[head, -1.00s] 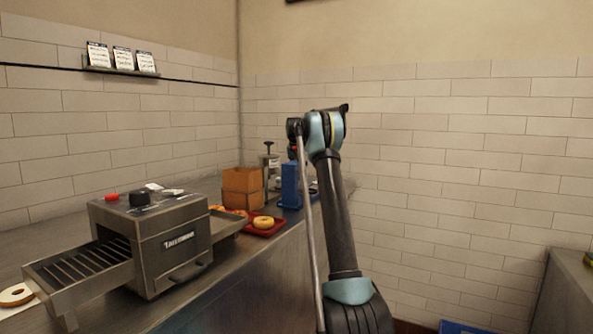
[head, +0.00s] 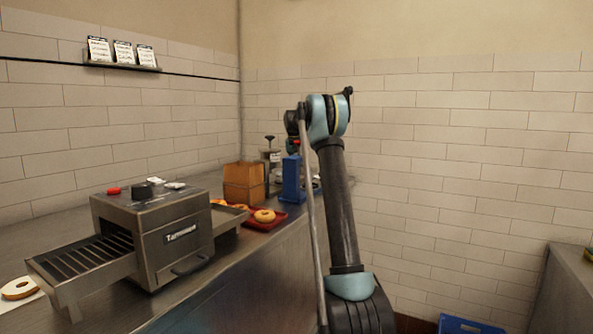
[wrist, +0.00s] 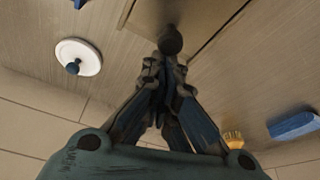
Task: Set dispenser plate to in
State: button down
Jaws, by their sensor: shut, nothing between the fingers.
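No part is clearly readable as the dispenser plate. In the head view, a metal pump-like container (head: 272,158) with a dark knob stands at the counter's far end, beside an upright blue stand (head: 292,180). I cannot tell which is the dispenser. My gripper (wrist: 166,80) shows in the wrist view with its fingers together and empty. A dark round knob (wrist: 171,40) appears just beyond the fingertips; I cannot tell whether they touch. A white disc (wrist: 88,50) with a dark knob lies to the left. In the head view my arm hides the gripper.
A metal conveyor toaster (head: 160,235) fills the near counter. A red tray (head: 268,225) with bagels and a brown box (head: 243,183) stand beyond it. The wrist view shows a blue block (wrist: 293,125) and a yellow-bristled brush (wrist: 233,138) at right.

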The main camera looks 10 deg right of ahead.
jog(key=s+a, duration=0.2)
jog(key=s, duration=0.1)
jog(key=s+a, duration=0.1)
jog(key=s, duration=0.1)
jog(key=shift+s+a, duration=0.2)
jog(key=shift+a, duration=0.2)
jog(key=shift+w, duration=0.1)
